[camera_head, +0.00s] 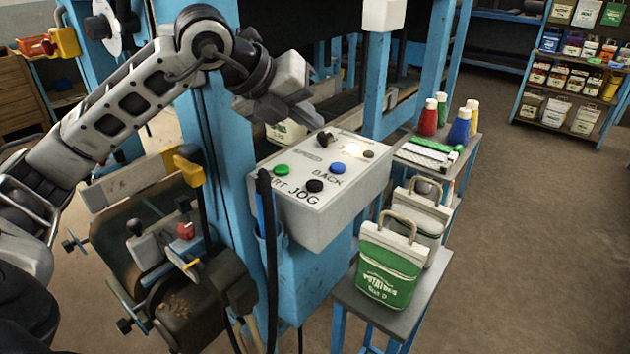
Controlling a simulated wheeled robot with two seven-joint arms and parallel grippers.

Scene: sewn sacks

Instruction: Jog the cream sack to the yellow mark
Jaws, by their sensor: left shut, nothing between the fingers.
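My left gripper (312,118) is shut and empty, above the far left part of the grey control box (345,213). The black button (315,186) by the word JOG is on the near side of the box top, well short of my fingertips. A green button (282,169) and a blue button (338,168) sit near it. A pale sack (283,133) with some green stands behind the box, mostly hidden by my gripper and the box; I cannot tell if it is the cream sack. I make out no yellow mark on the sack's track. My right gripper is out of view.
A dark knob (325,139) and a glowing lamp (352,149) are also on the box. A green-and-cream sack (388,272) and another sack (420,215) stand on a low shelf at right. A blue post (222,150) rises left of the box.

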